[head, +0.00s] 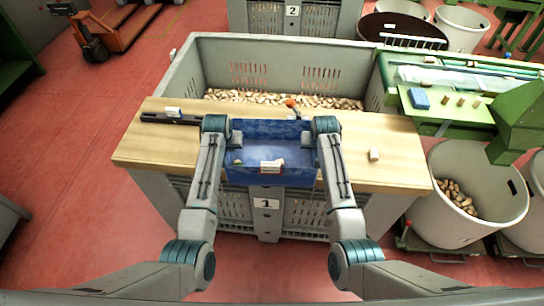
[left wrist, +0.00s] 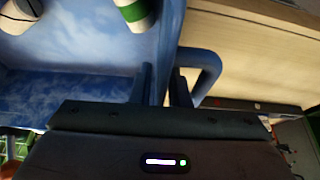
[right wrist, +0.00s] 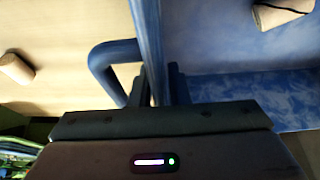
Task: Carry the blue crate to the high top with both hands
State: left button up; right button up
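The blue crate (head: 250,131) is level between my two grippers, over the front part of the wooden top (head: 390,160). A few corks lie in it; the left wrist view shows a green-banded one (left wrist: 136,12). My left gripper (head: 233,142) has its fingers on both sides of the crate's left wall, one beside the handle loop (left wrist: 208,72). My right gripper (head: 309,142) has its fingers on both sides of the right wall, by the other handle loop (right wrist: 100,62). Both look shut on the walls. I cannot tell whether the crate's bottom touches the wooden top.
A loose cork (head: 375,154) lies on the wooden top to the right. A dark bar (head: 170,118) with a pale block is at its left. Behind is a large grey bin (head: 205,60) of corks.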

pick_arm(q)
jog(key=shift+f, duration=0.1)
pick_arm(e)
jog(key=shift+f, duration=0.15)
pick_arm(q)
jog(key=shift+c, duration=0.3)
pick_arm(e)
jog(key=shift+c, duration=0.3)
pick_arm(q)
grip_shut()
pick_arm(e)
grip_shut()
pick_arm(q)
jog(key=shift+r, duration=0.2)
pick_arm(e)
jog(key=shift+r, duration=0.25)
